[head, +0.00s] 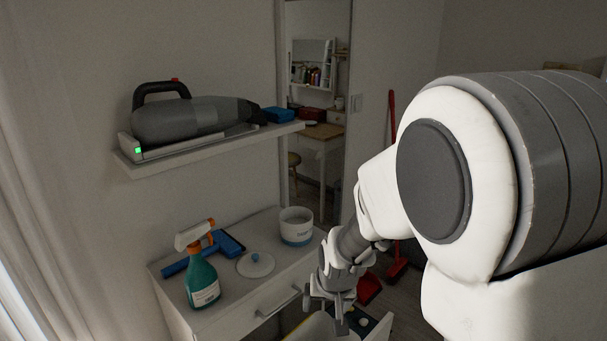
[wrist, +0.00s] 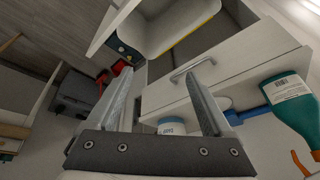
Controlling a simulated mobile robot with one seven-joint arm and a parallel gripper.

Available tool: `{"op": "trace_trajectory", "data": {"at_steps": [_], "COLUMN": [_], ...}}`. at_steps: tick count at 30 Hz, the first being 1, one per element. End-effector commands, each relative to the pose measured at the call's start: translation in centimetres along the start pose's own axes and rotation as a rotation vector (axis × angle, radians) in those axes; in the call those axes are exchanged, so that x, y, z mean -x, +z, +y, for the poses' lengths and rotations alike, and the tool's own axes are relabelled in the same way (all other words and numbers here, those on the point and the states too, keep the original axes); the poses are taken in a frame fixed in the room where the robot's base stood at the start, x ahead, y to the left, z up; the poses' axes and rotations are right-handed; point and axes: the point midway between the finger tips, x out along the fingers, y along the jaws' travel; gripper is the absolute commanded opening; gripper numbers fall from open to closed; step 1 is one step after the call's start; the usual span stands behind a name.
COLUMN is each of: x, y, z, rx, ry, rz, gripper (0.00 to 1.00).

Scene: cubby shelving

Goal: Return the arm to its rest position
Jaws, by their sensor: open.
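My gripper (head: 337,312) hangs low at the front of the white drawer cabinet (head: 236,292) in the head view, with my arm reaching down from the right. In the wrist view my gripper (wrist: 158,105) has its two fingers spread apart with nothing held between them. The fingers overlap the view of the cabinet front and its handle; I cannot tell how far apart they are in depth.
On the cabinet stand a green spray bottle (head: 202,277), a white pot (head: 296,226), a lid (head: 255,264) and a blue tool (head: 228,243). A handheld vacuum (head: 193,120) sits on the wall shelf (head: 205,150). An open drawer (wrist: 178,30) juts out near my gripper.

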Motion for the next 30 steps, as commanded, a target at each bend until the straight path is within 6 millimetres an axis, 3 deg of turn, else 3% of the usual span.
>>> {"op": "trace_trajectory", "data": {"at_steps": [1, 6, 18, 24, 30], "x": [2.5, 9.0, 22.3, 27.2, 29.6], "y": [-0.4, -0.1, 3.8, 6.8, 9.1], "z": [0.4, 1.8, 5.3, 6.8, 7.7], "rx": [-0.009, -0.009, 0.016, 0.033, 0.042], "ry": [-0.012, -0.036, -0.029, 0.011, 0.048], "rz": [0.010, 0.020, 0.066, 0.091, 0.103], "gripper": [0.85, 0.85, 0.85, 0.85, 0.85]}}
